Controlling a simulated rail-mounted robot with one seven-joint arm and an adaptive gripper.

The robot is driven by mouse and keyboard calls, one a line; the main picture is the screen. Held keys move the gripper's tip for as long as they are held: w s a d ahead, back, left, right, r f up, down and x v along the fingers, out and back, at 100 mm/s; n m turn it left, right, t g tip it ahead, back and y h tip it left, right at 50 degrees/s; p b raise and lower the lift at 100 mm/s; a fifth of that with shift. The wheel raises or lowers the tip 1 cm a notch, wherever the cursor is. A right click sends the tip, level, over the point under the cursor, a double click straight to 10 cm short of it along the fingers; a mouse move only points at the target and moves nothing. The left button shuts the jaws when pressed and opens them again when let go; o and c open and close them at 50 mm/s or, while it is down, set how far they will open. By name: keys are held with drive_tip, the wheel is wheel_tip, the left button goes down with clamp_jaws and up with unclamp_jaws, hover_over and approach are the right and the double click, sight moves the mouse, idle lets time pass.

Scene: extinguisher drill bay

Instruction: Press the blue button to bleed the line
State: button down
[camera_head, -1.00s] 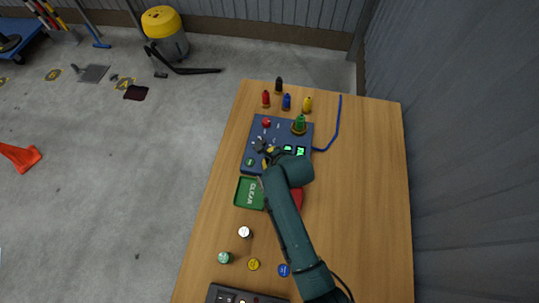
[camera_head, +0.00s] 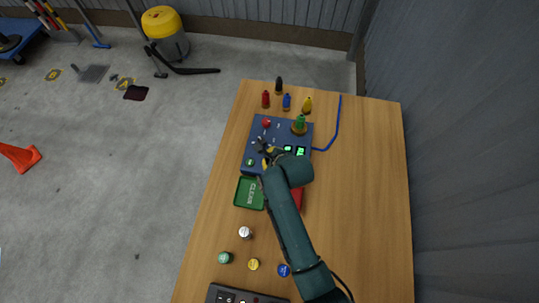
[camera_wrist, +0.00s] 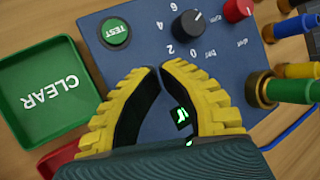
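A round blue button (camera_head: 284,270) lies near the front of the wooden table, just left of my arm; it is not in the wrist view. My gripper (camera_head: 266,155) is over the blue control panel (camera_head: 255,134), far behind the blue button. In the wrist view, the two yellow fingers with black pads (camera_wrist: 158,70) meet at their tips, with nothing held between them. The panel (camera_wrist: 146,40) shows a green TEST button (camera_wrist: 115,32), a black dial (camera_wrist: 188,24), a red knob (camera_wrist: 238,9) and a partly hidden lit display (camera_wrist: 180,117).
A green CLEAR tray (camera_head: 249,205) sits before the panel, beside a partly hidden red tray (camera_head: 298,198). White (camera_head: 245,232), green (camera_head: 225,257) and yellow (camera_head: 253,264) round pieces lie near the blue one. Several coloured plugs stand behind the panel. The table's right side is clear.

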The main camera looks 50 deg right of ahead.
drive_tip(key=shift+f, duration=0.15)
drive_tip(key=shift+f, duration=0.3)
drive_tip(key=shift+f, duration=0.5)
idle(1.0)
drive_tip(key=shift+r, duration=0.1)
drive_tip(key=shift+r+p, duration=0.8)
drive_tip(key=shift+p, duration=0.05)
wheel_tip(320, 180, up, 5)
drive_tip(key=p, duration=0.5)
drive_tip(key=shift+r, duration=0.15)
